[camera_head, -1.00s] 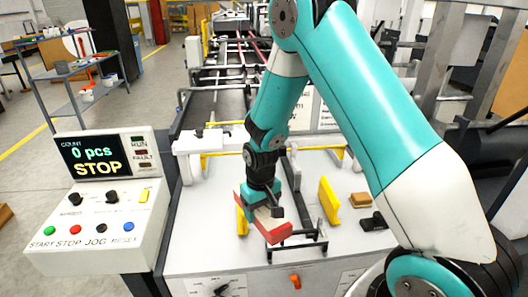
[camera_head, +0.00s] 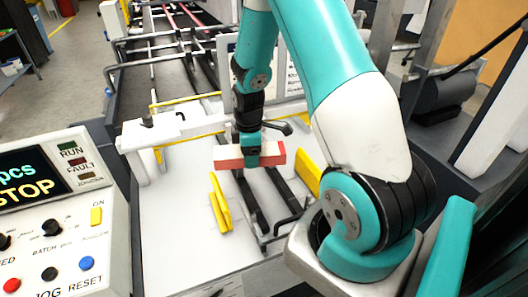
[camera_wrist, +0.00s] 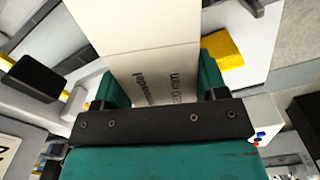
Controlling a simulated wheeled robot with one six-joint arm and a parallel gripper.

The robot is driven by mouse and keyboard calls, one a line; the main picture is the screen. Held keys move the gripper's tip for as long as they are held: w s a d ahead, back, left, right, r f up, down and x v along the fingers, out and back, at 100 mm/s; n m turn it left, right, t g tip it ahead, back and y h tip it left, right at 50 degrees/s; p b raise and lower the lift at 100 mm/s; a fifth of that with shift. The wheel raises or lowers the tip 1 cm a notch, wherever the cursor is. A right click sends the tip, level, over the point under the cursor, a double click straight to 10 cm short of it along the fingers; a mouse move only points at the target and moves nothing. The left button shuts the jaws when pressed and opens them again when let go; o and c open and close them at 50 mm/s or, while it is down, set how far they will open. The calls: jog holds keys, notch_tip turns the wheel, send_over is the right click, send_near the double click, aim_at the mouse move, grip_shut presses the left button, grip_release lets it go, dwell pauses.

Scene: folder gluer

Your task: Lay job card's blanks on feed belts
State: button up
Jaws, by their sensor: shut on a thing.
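My gripper (camera_head: 252,155) is shut on a flat blank or stack of blanks (camera_head: 228,162), with red edges and pale faces. It lies crosswise over the dark feed belts (camera_head: 268,192), just in front of the white crossbar. I cannot tell whether it touches the belts. In the wrist view the blank's pale face (camera_wrist: 125,28) stands between my teal fingers (camera_wrist: 162,88); its print reads "200 mm" in part.
The white crossbar (camera_head: 182,130) spans the feed table (camera_head: 170,215) behind the blank. A control panel (camera_head: 55,220) showing STOP stands at the left. Dark rails run back behind the crossbar. The table's left part is clear.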

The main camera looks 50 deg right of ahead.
aim_at(265, 147)
jog(key=s+d+n, duration=0.2)
jog(key=d+n, duration=0.1)
jog(key=shift+d, duration=0.2)
jog(key=shift+s+d+f+b, duration=0.15)
jog(key=shift+f+b, duration=0.05)
jog(key=shift+b, duration=0.1)
notch_tip(265, 147, down, 12)
jog(key=b, duration=0.9)
jog(key=shift+r, duration=0.15)
jog(key=shift+f+b, duration=0.45)
jog(key=shift+f, duration=0.05)
jog(key=o, duration=1.3)
notch_tip(265, 147, up, 18)
jog(key=shift+f+b, duration=0.25)
jog(key=shift+b, duration=0.05)
